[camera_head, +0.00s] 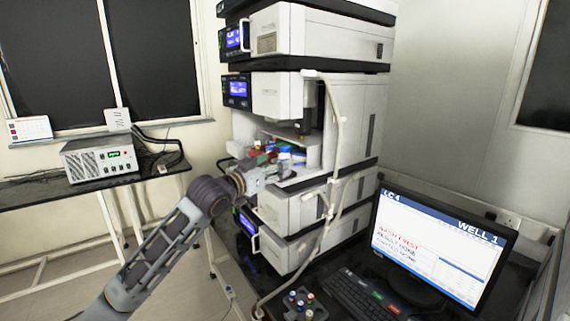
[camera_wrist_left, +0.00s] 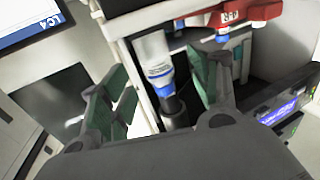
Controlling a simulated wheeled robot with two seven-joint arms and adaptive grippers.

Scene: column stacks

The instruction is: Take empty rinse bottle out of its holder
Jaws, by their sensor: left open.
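My left gripper (camera_head: 277,170) is open at the front of the open bay in the instrument stack (camera_head: 345,115). In the left wrist view, the fingers (camera_wrist_left: 160,82) stand on either side of a pale translucent bottle (camera_wrist_left: 154,55) with a label and a blue part. The bottle lies farther out, between the fingers in the picture; I see no contact. A dark grey cylinder (camera_wrist_left: 174,104) is in line with the blue part. The holder's shape is not clear. In the head view the gripper partly covers the small things in the bay. My right gripper is not in view.
A red part (camera_wrist_left: 240,12) is beside the bottle in the wrist view. A pale hose (camera_head: 337,120) hangs down the stack front. A monitor (camera_head: 440,245), a keyboard (camera_head: 358,297) and a rack of small vials (camera_head: 298,303) stand below. A grey device (camera_head: 100,158) sits left.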

